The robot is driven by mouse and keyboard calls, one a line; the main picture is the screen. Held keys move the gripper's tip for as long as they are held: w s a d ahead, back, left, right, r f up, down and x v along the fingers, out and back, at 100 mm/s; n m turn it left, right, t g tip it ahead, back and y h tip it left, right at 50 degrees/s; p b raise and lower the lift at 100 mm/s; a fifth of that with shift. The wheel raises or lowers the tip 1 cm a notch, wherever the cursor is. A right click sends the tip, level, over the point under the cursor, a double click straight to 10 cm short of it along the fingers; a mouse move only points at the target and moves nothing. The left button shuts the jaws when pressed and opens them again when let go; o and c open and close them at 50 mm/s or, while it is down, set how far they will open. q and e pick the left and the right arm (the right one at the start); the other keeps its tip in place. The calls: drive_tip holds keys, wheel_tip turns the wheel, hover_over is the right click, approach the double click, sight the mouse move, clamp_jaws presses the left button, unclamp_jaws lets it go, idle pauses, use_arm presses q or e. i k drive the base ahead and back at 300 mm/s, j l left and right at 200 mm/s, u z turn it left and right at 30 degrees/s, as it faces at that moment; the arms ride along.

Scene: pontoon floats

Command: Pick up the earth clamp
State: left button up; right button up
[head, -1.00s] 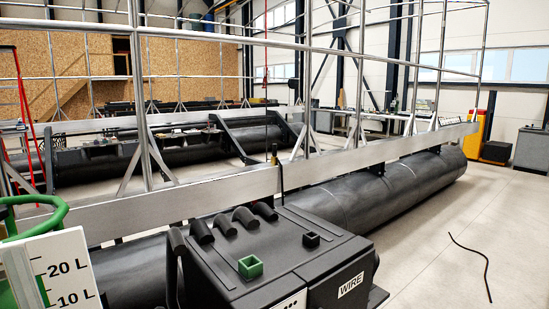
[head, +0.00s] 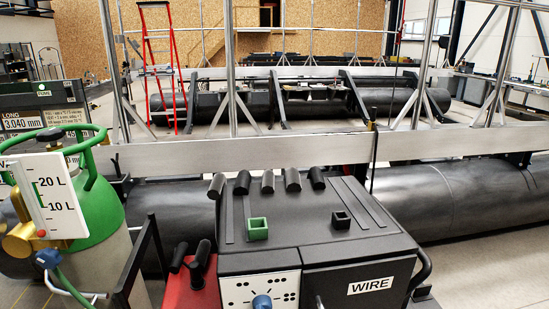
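I cannot make out the earth clamp for certain. A thin dark upright item (head: 373,150) stands against the pale beam behind the welding machine; it is too small to tell what it is. The dark welding machine (head: 330,240), with a WIRE label, stands in the front middle. A green square holder (head: 257,228) and a black one (head: 341,219) sit on its top, with several black rounded handles along its back left edge. Neither of my grippers is in view.
A green-topped gas cylinder (head: 97,215) with a flow scale stands at the front left. A red box (head: 192,292) with black handles is beside the machine. A long pale beam (head: 270,148) and dark pontoon floats (head: 420,195) run across behind. A red ladder (head: 147,70) stands further back.

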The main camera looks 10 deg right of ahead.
sight(374, 109)
drive_tip(key=i+l, duration=0.1)
drive_tip(key=l, duration=2)
drive_tip(key=i+l, duration=0.15)
drive_tip(key=l, duration=0.85)
drive_tip(key=i+l, duration=0.25)
drive_tip(key=l, duration=0.15)
drive_tip(key=i+l, duration=0.25)
drive_tip(key=l, duration=0.15)
drive_tip(key=i+l, duration=0.2)
drive_tip(key=l, duration=0.2)
drive_tip(key=i+l, duration=0.5)
drive_tip(key=l, duration=0.25)
